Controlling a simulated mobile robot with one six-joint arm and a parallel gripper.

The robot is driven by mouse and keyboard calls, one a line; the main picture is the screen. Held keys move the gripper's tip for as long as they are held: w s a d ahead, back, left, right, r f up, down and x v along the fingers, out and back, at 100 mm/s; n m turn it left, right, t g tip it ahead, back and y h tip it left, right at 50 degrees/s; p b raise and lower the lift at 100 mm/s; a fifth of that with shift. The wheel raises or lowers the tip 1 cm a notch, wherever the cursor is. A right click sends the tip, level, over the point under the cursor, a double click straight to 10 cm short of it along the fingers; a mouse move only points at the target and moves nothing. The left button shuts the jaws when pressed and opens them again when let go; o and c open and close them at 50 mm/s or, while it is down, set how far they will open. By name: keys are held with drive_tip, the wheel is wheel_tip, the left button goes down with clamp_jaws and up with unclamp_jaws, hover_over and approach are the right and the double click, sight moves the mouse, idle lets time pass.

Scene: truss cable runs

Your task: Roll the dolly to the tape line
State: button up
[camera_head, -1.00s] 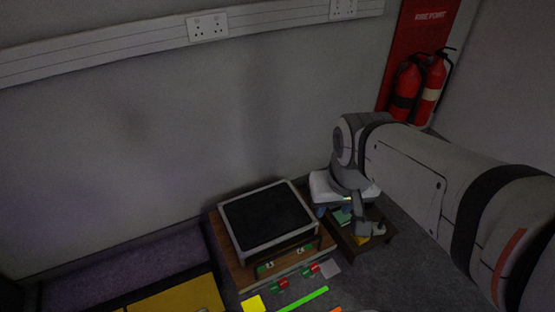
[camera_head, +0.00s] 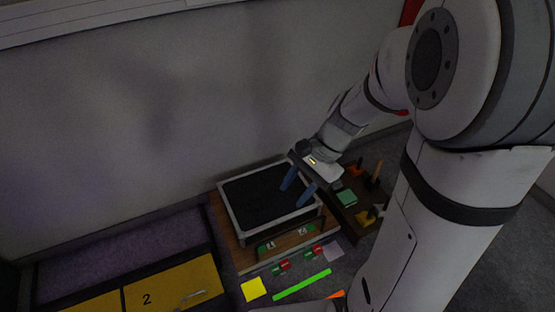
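The dolly appears to be the wooden board (camera_head: 222,229) by the wall, carrying a grey-framed case (camera_head: 232,220) with a black top. A green bar (camera_head: 286,239) with pale labels runs along the case's near side. A bright green tape strip (camera_head: 302,285) lies on the floor in front of the board, apart from it. My gripper (camera_head: 298,188) has two blue fingers spread apart above the right part of the case top, with nothing between them. I cannot tell whether the fingers touch the case. Wheels are not visible.
A low dark stand (camera_head: 345,216) with a green block, yellow pieces and pegs is right of the case. Red-green pieces (camera_head: 313,252) lie in front of the board, near a yellow square (camera_head: 253,289). A yellow panel marked 2 (camera_head: 168,288) is at lower left. The wall is behind.

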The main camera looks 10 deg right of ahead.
drive_tip(key=w+a+f+m+y+b, duration=0.1)
drive_tip(key=w+f+m+y+b, duration=0.3)
drive_tip(key=f, duration=0.4)
drive_tip(key=w+f+m+y+b, duration=0.2)
drive_tip(key=w+f+m, duration=0.2)
drive_tip(key=f+m, duration=0.25)
drive_tip(key=m+t+y+b, duration=0.2)
drive_tip(key=m+t+b, duration=0.7)
drive_tip(key=m, duration=0.8)
hover_over(294, 231)
drive_tip(key=s+a, duration=0.1)
drive_tip(key=s, duration=0.2)
wheel_tip(294, 231, down, 27)
drive_tip(key=d+f+m+t+h+b, duration=0.1)
drive_tip(key=f+m, duration=0.1)
drive_tip(key=f, duration=0.3)
drive_tip(key=d+f+m+t+h+b, duration=0.1)
drive_tip(key=d+f+m+t, duration=0.1)
drive_tip(key=f, duration=0.3)
drive_tip(key=d+f+m+t+h+b, duration=0.1)
drive_tip(key=f+m, duration=0.3)
drive_tip(key=shift+s+d+f+m+t, duration=0.15)
drive_tip(key=shift+s+f+m+t, duration=0.15)
drive_tip(key=shift+s+f, duration=0.1)
drive_tip(key=b+x, duration=0.2)
drive_tip(key=x, duration=0.5)
drive_tip(key=shift+w+f, duration=0.25)
drive_tip(key=shift+w, duration=0.1)
drive_tip(key=shift+c, duration=0.5)
clamp_jaws()
